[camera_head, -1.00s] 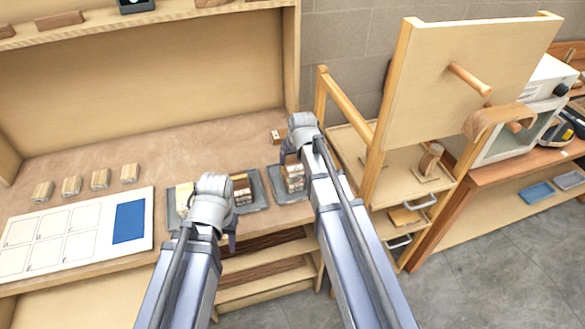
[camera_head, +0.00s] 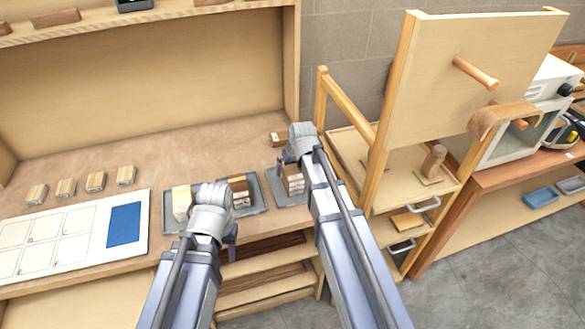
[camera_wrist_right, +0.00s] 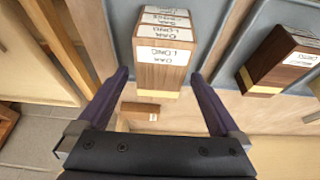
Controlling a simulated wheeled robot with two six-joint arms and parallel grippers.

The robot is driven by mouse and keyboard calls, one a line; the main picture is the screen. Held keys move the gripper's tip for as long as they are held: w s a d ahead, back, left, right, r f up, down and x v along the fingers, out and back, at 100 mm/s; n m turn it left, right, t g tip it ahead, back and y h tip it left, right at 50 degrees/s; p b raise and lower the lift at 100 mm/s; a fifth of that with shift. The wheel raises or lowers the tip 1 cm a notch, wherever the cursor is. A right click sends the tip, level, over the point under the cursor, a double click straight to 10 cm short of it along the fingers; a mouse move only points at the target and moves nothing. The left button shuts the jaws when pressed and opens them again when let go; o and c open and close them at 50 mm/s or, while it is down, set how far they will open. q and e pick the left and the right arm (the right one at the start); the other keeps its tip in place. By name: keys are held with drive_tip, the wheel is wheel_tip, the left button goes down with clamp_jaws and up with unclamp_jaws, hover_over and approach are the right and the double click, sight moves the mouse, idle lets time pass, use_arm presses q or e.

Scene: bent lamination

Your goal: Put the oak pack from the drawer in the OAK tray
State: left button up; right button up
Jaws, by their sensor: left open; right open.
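A pack marked OAK LONG (camera_wrist_right: 164,62) stands with other labelled packs on a grey tray, between the purple fingers of my right gripper (camera_wrist_right: 158,90) in the right wrist view. The fingers are open and apart from it. In the head view my right gripper (camera_head: 284,158) is above and behind the right grey tray (camera_head: 282,199) with its brown pack stack (camera_head: 293,180). My left gripper (camera_head: 225,236) is open and empty in front of the left grey tray (camera_head: 257,197). Labels are too small to read in the head view. A light wood piece (camera_head: 406,219) lies in the cart at right.
A small brown block (camera_head: 278,138) lies behind the right tray. A white board (camera_head: 65,242) and several small wood blocks (camera_head: 95,181) occupy the bench's left. The cart's upright panel (camera_head: 470,85) and posts stand close right of my right arm.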

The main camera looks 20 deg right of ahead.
drive_tip(key=p+v, duration=1.2)
drive_tip(key=s+a+n+g, duration=0.1)
drive_tip(key=s+a+g, duration=0.1)
drive_tip(key=s+a, duration=0.4)
drive_tip(key=s+a+f+n+g+h, duration=0.1)
drive_tip(key=s+a+n+g, duration=0.1)
drive_tip(key=s+a, duration=0.5)
drive_tip(key=s+g, duration=0.1)
drive_tip(key=s, duration=0.5)
drive_tip(key=shift+s+a+h+b, duration=0.25)
drive_tip(key=shift+h+b, duration=0.05)
drive_tip(key=shift+f, duration=0.2)
